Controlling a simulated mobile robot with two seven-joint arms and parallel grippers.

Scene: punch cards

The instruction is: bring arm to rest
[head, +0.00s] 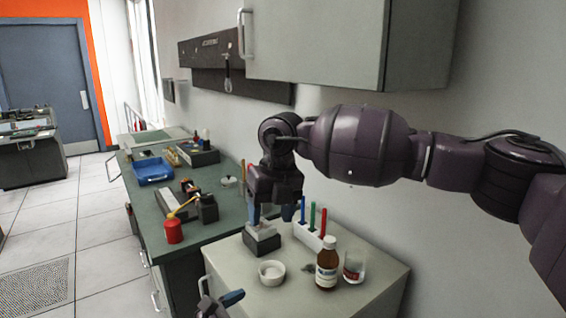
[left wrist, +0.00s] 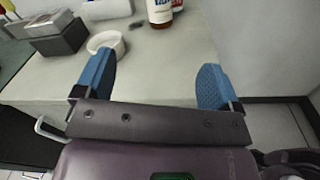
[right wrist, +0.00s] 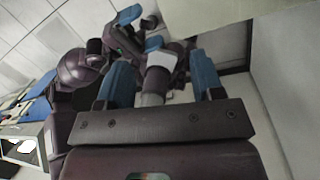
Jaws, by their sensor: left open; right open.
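My right arm (head: 360,145) reaches in from the right, and its gripper (head: 272,210) hangs fingers down over the light cabinet top, in front of the wall. Its blue fingers stand apart in the right wrist view (right wrist: 160,80), with no object held between them. In the head view it overlaps a grey block (head: 262,243); I cannot tell the gap. My left gripper (head: 219,303) is only partly visible at the bottom edge, by the cabinet's front. In the left wrist view (left wrist: 155,78) its blue fingers are wide apart and empty.
A wall cupboard (head: 315,45) hangs above my right arm. A green bench (head: 205,228) with a red oil can (head: 173,230) extends left.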

